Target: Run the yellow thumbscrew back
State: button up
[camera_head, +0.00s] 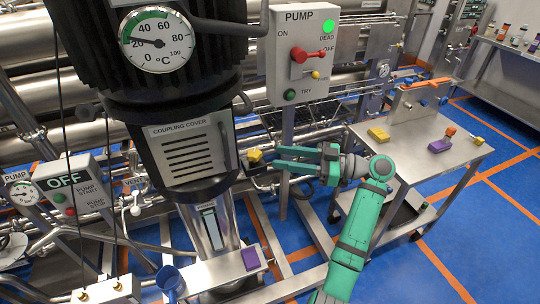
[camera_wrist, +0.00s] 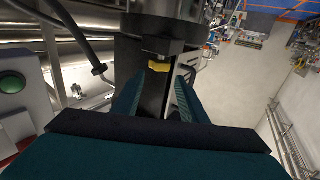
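In the wrist view the thumbscrew (camera_wrist: 160,66) shows ahead, between the lines of the two fingers of my gripper (camera_wrist: 159,80). The fingers are apart and nothing is seen held between them. Whether the fingertips touch or overlap the thumbscrew is hard to tell. The thumbscrew's shaft is hidden.
A grey PUMP switch box (camera_head: 302,55) with a red handle stands on a post just behind my gripper. A steel cart (camera_head: 410,160) with yellow and purple blocks is at the right. A purple block (camera_head: 251,259) lies on the ledge below. Blue floor lies open at lower right.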

jog(key=shift+v, duration=1.75)
jog(key=shift+w, duration=0.1)
